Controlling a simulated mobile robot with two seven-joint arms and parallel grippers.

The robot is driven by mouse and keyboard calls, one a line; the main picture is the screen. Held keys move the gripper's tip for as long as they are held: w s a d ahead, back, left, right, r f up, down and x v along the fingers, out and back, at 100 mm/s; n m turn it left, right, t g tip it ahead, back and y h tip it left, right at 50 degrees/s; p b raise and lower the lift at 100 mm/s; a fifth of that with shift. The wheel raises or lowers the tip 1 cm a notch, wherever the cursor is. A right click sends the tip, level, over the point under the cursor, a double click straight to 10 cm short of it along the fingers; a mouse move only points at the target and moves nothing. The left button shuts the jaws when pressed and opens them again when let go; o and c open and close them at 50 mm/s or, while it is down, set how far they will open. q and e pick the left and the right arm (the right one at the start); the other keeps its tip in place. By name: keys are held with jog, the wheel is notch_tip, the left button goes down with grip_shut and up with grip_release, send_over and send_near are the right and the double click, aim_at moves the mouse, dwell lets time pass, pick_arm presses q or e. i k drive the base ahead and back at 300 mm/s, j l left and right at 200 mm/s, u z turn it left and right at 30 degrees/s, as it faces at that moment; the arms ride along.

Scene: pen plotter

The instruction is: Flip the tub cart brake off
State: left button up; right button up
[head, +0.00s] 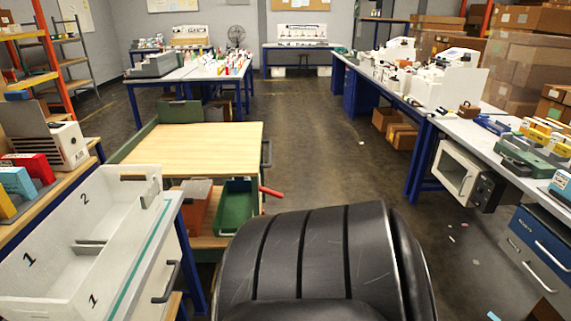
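A cart with a light wooden top (190,143) and a green frame stands left of the middle in the head view. Its lower shelf holds a brown-orange tub (193,208) and a green tub (237,208). A red lever (271,192) sticks out to the right at the cart's right side, at about shelf height. I cannot tell from this view whether the lever is the brake or how it is set. A dark handle (266,153) is at the top's right edge. The cart's wheels are hidden. Neither of my grippers is in view.
A black ribbed chair back (315,262) fills the bottom middle, in front of the cart's right side. A white numbered bin (90,230) stands on a bench at lower left. A long bench (405,99) runs along the right. The floor (330,150) right of the cart is clear.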

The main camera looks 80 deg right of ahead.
aim_at(266, 191)
jog(key=z, duration=2.55)
jog(key=i+l+u, duration=0.2)
jog(key=i+l, duration=0.45)
jog(key=i, duration=0.2)
jog(key=i+l+u, duration=0.25)
jog(key=i+l, duration=0.5)
jog(key=i+l+u, duration=0.2)
jog(key=i+l, duration=0.55)
jog(key=l, duration=0.15)
